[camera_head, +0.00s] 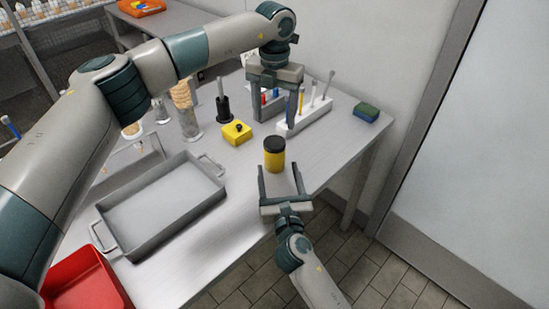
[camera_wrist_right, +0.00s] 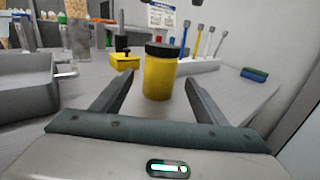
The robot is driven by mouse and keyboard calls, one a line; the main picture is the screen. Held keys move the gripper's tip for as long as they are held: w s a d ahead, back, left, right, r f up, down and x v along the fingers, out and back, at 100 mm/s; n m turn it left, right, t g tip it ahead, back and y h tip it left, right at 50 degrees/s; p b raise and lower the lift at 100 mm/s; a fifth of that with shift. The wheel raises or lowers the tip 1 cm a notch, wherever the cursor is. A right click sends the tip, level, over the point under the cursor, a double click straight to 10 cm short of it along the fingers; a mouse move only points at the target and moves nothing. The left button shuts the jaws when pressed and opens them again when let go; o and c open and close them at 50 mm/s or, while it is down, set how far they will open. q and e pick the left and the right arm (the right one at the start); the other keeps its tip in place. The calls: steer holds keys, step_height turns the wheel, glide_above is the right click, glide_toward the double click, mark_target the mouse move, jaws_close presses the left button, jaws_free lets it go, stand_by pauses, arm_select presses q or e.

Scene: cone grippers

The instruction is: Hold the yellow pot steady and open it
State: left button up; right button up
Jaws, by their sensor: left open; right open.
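The yellow pot (camera_head: 274,158) with a black lid stands upright on the table near its front right edge. In the right wrist view the pot (camera_wrist_right: 160,76) is centred ahead, beyond the fingertips, and its lid (camera_wrist_right: 162,49) is on. My right gripper (camera_head: 279,170) is open, low over the table, its fingers pointing at the pot from the near side; it also shows in the right wrist view (camera_wrist_right: 157,84). My left gripper (camera_head: 273,115) is open and points down, above and behind the pot, near the white rack. Neither gripper holds anything.
A grey tray (camera_head: 152,252) lies left of the pot, with a red bin (camera_head: 84,284) in front. A yellow block with a black knob (camera_head: 236,132), a black holder (camera_head: 223,107), a white rack of utensils (camera_head: 305,121) and a sponge (camera_head: 366,112) stand behind.

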mark_target(276, 161)
steer(key=w, duration=0.5)
steer(key=w+a, duration=0.1)
steer(key=w, duration=0.1)
steer(key=shift+w, duration=0.3)
